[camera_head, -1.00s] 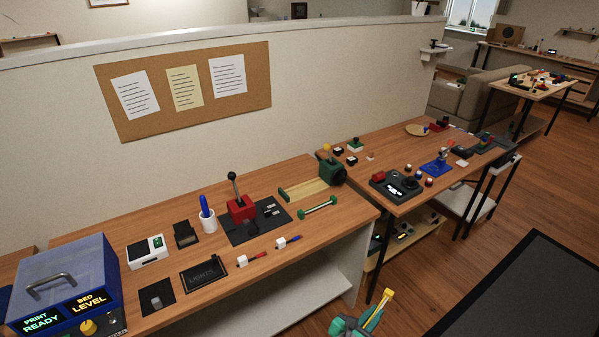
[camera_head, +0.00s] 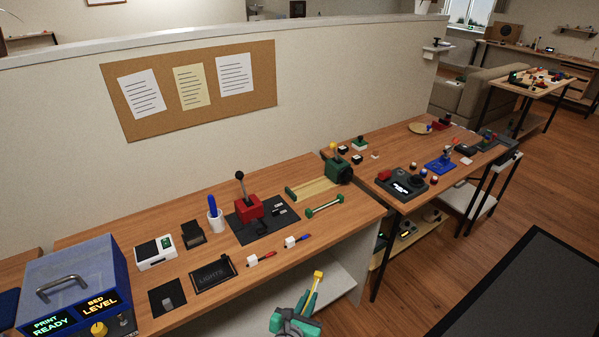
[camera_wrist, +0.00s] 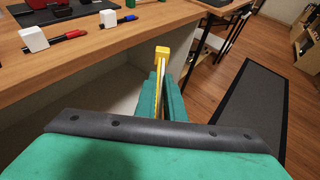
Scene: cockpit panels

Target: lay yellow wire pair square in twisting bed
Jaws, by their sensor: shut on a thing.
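The yellow wire pair (camera_head: 318,276) sticks up from my gripper (camera_head: 307,299), in front of the bench's front edge. My gripper is shut on it. In the wrist view, the wire pair's yellow end (camera_wrist: 162,52) stands out beyond the green fingers (camera_wrist: 164,95), with a pale length running down between them. The twisting bed (camera_head: 311,190) is a pale yellow tray with a green machine (camera_head: 338,170) at its right end. It lies at the back right of the bench, well away from my gripper, and looks empty.
A green-ended bar (camera_head: 324,206) lies in front of the bed. Two white blocks with red and blue leads (camera_head: 252,261) lie near the bench's front edge. A red lever press (camera_head: 248,207) stands left of the bed. Floor right of the bench (camera_head: 420,280) is partly clear.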

